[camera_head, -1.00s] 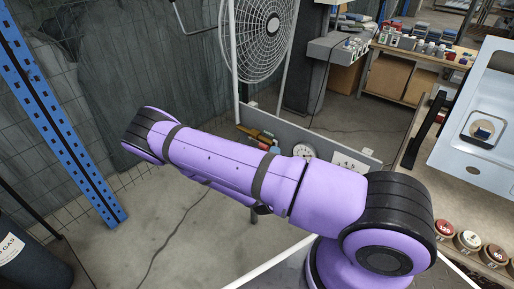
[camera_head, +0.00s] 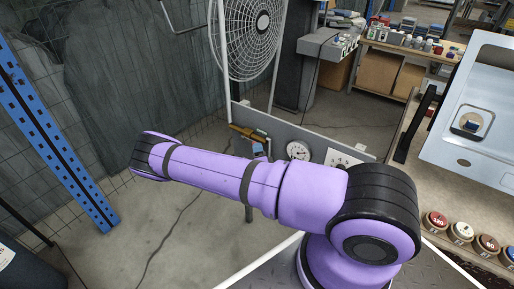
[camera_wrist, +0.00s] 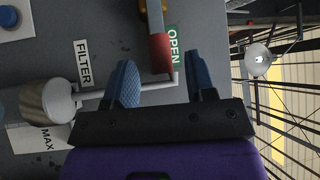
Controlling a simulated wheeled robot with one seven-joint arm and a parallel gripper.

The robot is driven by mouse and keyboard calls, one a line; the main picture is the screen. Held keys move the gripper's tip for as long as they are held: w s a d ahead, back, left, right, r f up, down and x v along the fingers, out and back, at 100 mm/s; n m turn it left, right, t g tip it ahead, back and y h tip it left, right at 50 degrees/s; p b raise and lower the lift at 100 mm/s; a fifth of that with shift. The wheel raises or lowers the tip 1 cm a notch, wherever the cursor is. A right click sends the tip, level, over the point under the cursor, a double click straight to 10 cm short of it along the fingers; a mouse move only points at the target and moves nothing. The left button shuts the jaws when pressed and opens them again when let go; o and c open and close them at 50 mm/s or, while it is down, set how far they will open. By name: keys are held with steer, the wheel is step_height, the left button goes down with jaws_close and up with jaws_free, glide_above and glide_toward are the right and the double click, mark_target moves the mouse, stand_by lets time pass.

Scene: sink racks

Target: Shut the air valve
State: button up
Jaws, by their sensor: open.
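In the wrist view, the air valve's lever is a grey bar with a red sleeve (camera_wrist: 161,54), beside a green "OPEN" label (camera_wrist: 173,42). My gripper (camera_wrist: 163,75) is open, with one blue finger left of the red sleeve and one right of it. Whether the fingertips reach around the sleeve or stop short of it, I cannot tell. In the head view, the grey panel (camera_head: 322,148) carries brass fittings (camera_head: 249,134) on its left part. My purple arm hides the panel's lower part and most or all of my gripper there.
A round gauge (camera_head: 298,151) sits on the panel. In the wrist view, a "FILTER" label (camera_wrist: 83,62) and a round metal knob (camera_wrist: 48,102) are left of the gripper. A fan (camera_head: 246,35) stands behind the panel. A bench with a sink (camera_head: 475,150) is on the right.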

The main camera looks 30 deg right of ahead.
steer(key=shift+x, duration=1.45)
jaws_close()
